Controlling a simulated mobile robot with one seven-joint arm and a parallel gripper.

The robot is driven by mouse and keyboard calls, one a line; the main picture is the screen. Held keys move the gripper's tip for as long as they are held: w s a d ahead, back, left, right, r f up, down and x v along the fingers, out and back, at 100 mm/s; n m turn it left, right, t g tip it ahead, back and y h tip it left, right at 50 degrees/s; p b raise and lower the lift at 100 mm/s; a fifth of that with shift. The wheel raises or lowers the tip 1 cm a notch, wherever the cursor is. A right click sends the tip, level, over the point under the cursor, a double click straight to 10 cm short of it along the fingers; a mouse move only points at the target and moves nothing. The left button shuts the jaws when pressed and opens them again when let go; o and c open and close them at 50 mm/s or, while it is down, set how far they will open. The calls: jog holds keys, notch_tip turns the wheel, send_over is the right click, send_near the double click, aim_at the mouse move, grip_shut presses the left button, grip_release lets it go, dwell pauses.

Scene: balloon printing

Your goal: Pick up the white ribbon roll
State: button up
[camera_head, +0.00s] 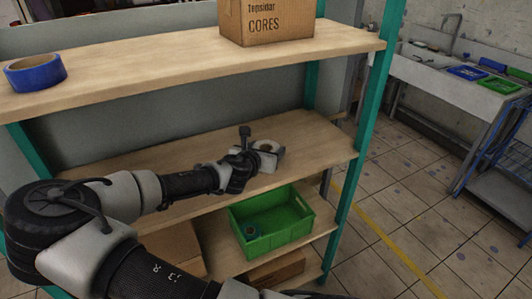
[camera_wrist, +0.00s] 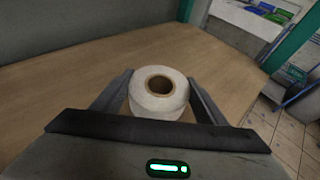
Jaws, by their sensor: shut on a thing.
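The white ribbon roll (camera_wrist: 158,105) stands on end between my fingers in the wrist view, its brown core hole facing up. In the head view the roll (camera_head: 268,147) shows at the end of my arm, over the middle shelf (camera_head: 310,135). My gripper (camera_wrist: 158,98) is shut on the roll, one finger on each side. The wrist view does not make clear whether the roll rests on the shelf board or is slightly above it. My gripper (camera_head: 262,152) partly hides the roll in the head view.
The upper shelf (camera_head: 180,75) above my arm holds a blue tape roll (camera_head: 35,74) and a cardboard box (camera_head: 266,22). A green crate (camera_head: 270,222) sits on the shelf below. A teal post (camera_head: 365,110) stands to the right. The middle shelf around the roll is clear.

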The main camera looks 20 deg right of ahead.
notch_tip(320, 180, up, 10)
jog(key=p, duration=0.1)
dwell(0.4)
jog(key=a+r+n+t+y+p, duration=0.3)
jog(key=a+n+y+p, duration=0.5)
jog(key=a, duration=1.4)
jog(key=shift+s+d+f+m+h, duration=0.1)
jog(key=shift+f+m+h, duration=0.25)
jog(key=shift+f, duration=0.55)
jog(key=shift+s+d+f+m+h, duration=0.1)
jog(key=shift+f+m+h, duration=0.2)
jog(key=shift+f, duration=0.65)
jog(key=shift+s+d+f+m+h, duration=0.1)
jog(key=shift+f+m+h, duration=0.2)
jog(key=shift+f, duration=0.6)
jog(key=shift+f+b, duration=2.7)
jog(key=shift+f, duration=0.8)
